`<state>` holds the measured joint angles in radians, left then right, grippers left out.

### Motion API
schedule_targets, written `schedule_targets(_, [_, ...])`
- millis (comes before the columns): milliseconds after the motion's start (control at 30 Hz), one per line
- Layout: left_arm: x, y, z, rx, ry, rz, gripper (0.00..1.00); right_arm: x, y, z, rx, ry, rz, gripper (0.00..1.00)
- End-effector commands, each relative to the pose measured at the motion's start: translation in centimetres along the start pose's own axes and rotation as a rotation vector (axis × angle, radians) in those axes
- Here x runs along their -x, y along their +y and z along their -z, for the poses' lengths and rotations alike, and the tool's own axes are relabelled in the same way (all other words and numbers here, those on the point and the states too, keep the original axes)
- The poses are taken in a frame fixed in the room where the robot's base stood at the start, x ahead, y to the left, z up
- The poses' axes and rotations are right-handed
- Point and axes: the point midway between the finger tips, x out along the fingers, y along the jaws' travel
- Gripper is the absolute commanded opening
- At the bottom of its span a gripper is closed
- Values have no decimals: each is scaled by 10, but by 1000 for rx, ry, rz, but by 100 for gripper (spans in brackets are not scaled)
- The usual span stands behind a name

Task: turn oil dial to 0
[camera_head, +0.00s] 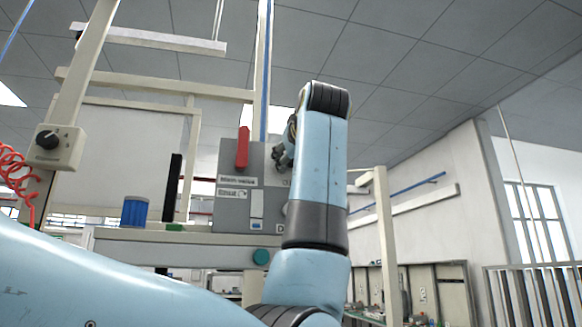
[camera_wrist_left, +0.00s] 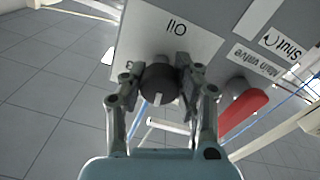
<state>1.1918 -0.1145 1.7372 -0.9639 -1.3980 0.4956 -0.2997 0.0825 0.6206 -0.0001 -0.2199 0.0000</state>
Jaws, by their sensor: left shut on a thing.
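The oil dial (camera_wrist_left: 159,84) is a dark round knob with a white mark, on a white plate (camera_wrist_left: 187,48) with an upside-down "OIL" label. The mark points toward the bottom of the left wrist view, away from the lettering. My left gripper (camera_wrist_left: 162,80) has one finger on each side of the dial and is shut on it. In the head view the left gripper (camera_head: 281,156) is partly visible at the grey panel (camera_head: 232,213), and my arm hides the dial there. My right gripper is not in view.
A red main valve handle (camera_head: 242,148) sticks out close to the left gripper; it also shows in the left wrist view (camera_wrist_left: 243,112). "Main valve" and "Shut" labels are below it.

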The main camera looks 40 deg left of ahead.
Motion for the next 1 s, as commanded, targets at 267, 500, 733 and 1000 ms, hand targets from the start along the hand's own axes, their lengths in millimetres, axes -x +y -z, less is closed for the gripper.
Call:
schedule_targets(267, [0, -1, -4, 261, 4, 3, 0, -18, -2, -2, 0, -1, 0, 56])
schedule_targets(500, [0, -2, -4, 485, 10, 5, 0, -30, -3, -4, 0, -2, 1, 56])
schedule_targets(733, [0, -2, -4, 667, 14, 7, 0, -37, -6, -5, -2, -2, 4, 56])
schedule_targets(1000, [0, -2, -4, 808, 18, 9, 0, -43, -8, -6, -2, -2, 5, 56])
